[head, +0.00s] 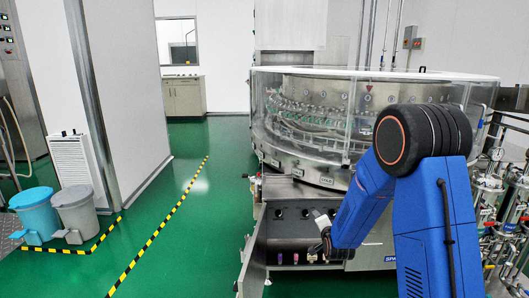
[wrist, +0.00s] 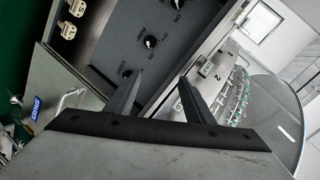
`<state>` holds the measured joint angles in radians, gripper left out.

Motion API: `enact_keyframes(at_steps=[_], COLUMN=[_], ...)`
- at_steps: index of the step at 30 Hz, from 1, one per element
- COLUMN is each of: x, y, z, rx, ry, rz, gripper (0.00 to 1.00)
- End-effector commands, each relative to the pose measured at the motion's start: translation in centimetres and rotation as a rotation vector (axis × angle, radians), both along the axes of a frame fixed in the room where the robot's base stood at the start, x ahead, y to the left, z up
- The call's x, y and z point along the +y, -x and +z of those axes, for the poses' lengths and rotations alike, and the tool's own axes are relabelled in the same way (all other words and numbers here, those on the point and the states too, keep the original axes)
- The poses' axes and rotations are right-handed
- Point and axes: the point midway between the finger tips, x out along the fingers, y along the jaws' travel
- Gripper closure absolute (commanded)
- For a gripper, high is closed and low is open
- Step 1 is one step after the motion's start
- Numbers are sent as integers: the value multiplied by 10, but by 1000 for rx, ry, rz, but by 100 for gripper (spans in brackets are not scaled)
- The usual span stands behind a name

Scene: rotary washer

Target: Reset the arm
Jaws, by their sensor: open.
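My blue arm with a black joint reaches in front of the rotary washer (head: 300,165) in the head view, bent down to the left. Its end is low, near the washer's dark control panel (head: 285,232); the fingers are too small there to make out clearly. In the wrist view, my gripper (wrist: 160,76) is open, its two dark fingers spread apart with nothing between them. I cannot tell whether a finger touches the panel.
A grey cabinet door (head: 252,262) stands open left of the panel. A blue bin (head: 36,216) and a grey bin (head: 77,212) stand far left. Metal pipework and canisters (head: 488,185) crowd the right. The green floor (head: 195,235) is clear left of the washer.

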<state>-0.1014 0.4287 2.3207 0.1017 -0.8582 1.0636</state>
Motion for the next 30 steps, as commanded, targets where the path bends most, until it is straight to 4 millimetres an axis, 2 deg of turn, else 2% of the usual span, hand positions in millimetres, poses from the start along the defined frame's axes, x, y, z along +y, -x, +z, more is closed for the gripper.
enact_keyframes(at_steps=[1, 3, 14, 23, 30], x=[-2, -4, -13, -23, -30], y=[6, 16, 84, 158, 226], z=[14, 27, 86, 125, 149], rx=[14, 42, 194, 315, 409], ry=[22, 57, 238, 384, 497], rz=[9, 25, 126, 229, 323], gripper=[52, 52, 52, 52, 52])
